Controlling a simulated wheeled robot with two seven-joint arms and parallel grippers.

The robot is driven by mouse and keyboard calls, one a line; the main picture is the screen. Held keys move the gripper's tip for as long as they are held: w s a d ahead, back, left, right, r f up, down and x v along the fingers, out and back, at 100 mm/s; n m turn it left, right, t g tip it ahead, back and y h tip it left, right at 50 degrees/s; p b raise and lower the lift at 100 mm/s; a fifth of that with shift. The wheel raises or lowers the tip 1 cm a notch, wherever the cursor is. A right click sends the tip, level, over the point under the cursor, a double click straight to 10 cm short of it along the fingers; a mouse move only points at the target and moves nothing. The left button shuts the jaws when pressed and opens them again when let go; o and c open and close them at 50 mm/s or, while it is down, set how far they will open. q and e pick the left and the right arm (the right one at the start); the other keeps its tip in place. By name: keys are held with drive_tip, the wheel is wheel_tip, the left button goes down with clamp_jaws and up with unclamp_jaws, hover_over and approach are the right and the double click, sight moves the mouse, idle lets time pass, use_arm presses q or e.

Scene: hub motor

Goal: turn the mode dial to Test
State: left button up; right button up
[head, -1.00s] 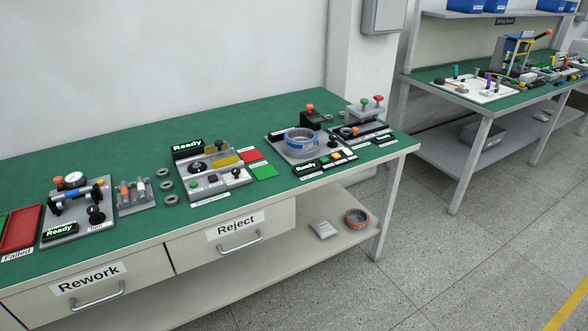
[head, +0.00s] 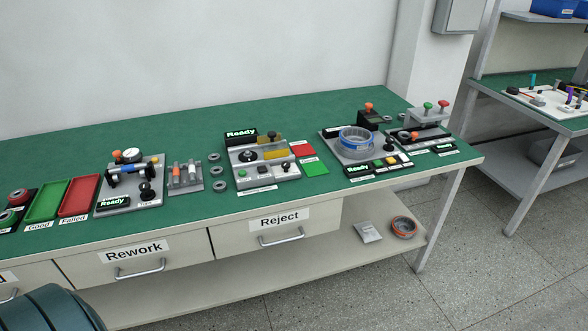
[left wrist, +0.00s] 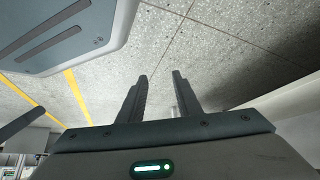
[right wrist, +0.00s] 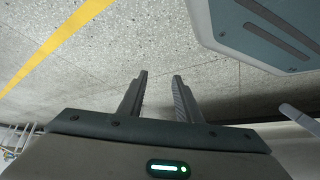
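Several test stations stand on the green-topped bench. The middle grey station (head: 284,173) has a "Ready" display (head: 241,133) and a round black dial (head: 248,156) on its top face. A station to the left (head: 117,188) has black knobs (head: 146,190) and its own "Ready" display. The dial labels are too small to read, so I cannot tell which one is the mode dial or where it points. My left gripper (left wrist: 160,92) is open and empty over the floor. My right gripper (right wrist: 160,92) is open and empty over the floor too. Neither gripper shows in the head view.
A green tray (head: 48,200) and a red tray (head: 79,196) lie at the left. Drawers marked Rework (head: 135,250) and Reject (head: 280,220) are below the bench top. A motor-ring station (head: 357,143) stands at the right. The bench's back strip is bare.

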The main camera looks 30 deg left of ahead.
use_arm(q)
drive_tip(key=shift+o, duration=0.4)
